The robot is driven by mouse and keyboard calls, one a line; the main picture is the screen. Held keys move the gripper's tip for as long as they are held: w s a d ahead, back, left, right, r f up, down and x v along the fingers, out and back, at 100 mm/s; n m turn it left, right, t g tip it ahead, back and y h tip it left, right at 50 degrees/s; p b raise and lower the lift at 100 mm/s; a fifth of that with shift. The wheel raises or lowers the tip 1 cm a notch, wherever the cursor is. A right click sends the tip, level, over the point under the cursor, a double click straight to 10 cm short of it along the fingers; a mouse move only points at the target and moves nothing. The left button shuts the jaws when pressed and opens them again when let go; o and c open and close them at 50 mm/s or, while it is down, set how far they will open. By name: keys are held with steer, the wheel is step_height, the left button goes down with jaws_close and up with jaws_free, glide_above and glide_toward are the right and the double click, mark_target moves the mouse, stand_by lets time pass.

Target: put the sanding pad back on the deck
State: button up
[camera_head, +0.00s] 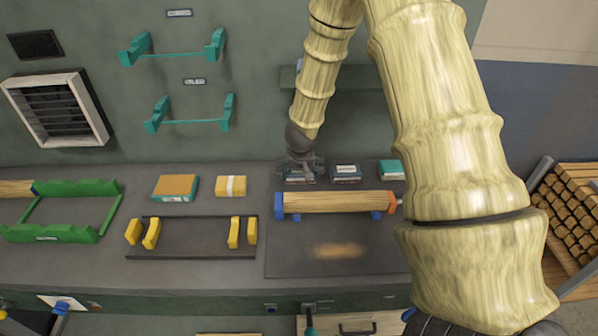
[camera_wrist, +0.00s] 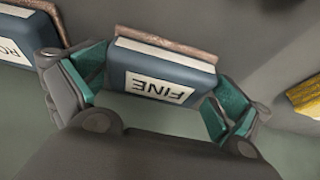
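A blue-grey sanding pad with a brown layer and a white label reading FINE (camera_wrist: 160,80) lies between my fingers in the wrist view. In the head view this pad (camera_head: 300,180) is at the back of the grey deck (camera_head: 225,273), mostly hidden by my gripper. My gripper (camera_head: 300,170) points down over it. In the wrist view the teal-lined fingers of my gripper (camera_wrist: 160,85) stand apart, one at each end of the pad. Their tips are close to its ends; I cannot tell whether they press on it.
A blue-grey block (camera_head: 346,174) and a teal one (camera_head: 391,169) stand to the right. A yellow block (camera_head: 231,186) and an orange-topped block (camera_head: 176,187) are left. A wooden cylinder (camera_head: 335,202) lies in front, beside a black rack with yellow holders (camera_head: 190,252).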

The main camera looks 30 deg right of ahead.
steer(key=shift+s+r, duration=0.1)
steer(key=shift+r, duration=0.1)
steer(key=shift+r, duration=0.45)
steer(key=v, duration=1.1)
steer(key=shift+s, duration=0.15)
steer(key=shift+a, duration=0.1)
